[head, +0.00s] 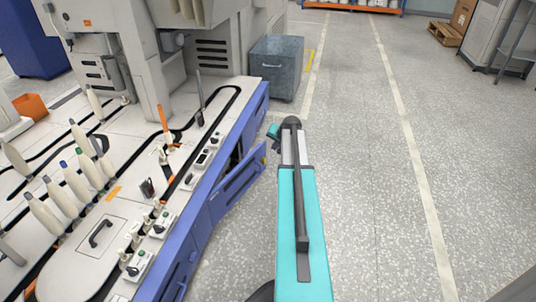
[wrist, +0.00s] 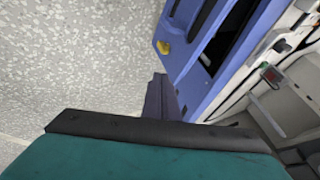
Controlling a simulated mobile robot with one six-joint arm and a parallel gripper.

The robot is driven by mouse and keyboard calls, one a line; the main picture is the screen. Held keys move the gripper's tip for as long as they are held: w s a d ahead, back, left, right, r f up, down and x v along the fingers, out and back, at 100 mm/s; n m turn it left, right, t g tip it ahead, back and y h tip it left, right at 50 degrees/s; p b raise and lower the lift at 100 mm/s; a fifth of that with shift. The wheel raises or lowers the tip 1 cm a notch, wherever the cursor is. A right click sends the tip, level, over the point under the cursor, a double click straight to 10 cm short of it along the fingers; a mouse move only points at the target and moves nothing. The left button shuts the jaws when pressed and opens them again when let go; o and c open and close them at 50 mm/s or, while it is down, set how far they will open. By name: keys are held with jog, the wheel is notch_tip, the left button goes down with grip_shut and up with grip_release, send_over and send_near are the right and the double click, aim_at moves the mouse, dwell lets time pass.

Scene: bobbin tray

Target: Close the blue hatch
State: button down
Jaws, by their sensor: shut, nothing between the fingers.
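The blue hatch (head: 238,182) is on the blue side of the machine and stands ajar, tilted outward with a dark gap behind its upper edge. A yellow latch (head: 263,160) is at its far end. In the wrist view the hatch (wrist: 190,84) and its yellow latch (wrist: 163,47) lie at upper centre, beside a dark opening. My gripper (wrist: 160,98) shows as dark fingers, shut and empty, close to the hatch's lower edge in that view; I cannot tell whether they touch it. In the head view my teal arm is right of the hatch, and the fingers are not discernible.
The machine top (head: 105,222) carries several bobbins and small control boxes. A grey cabinet (head: 276,68) stands on the floor beyond the machine. The speckled floor (head: 370,190) right of my arm is clear.

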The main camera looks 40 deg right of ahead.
jog(key=shift+s+d+r+b, duration=0.1)
jog(key=shift+d+b, duration=0.05)
jog(key=shift+d, duration=0.45)
jog(key=shift+s+d+r+b, duration=0.1)
jog(key=shift+d+b, duration=0.05)
jog(key=shift+d, duration=0.4)
jog(key=shift+f, duration=0.15)
jog(key=b, duration=0.7)
send_near(265, 149)
jog(key=shift+x, duration=2.25)
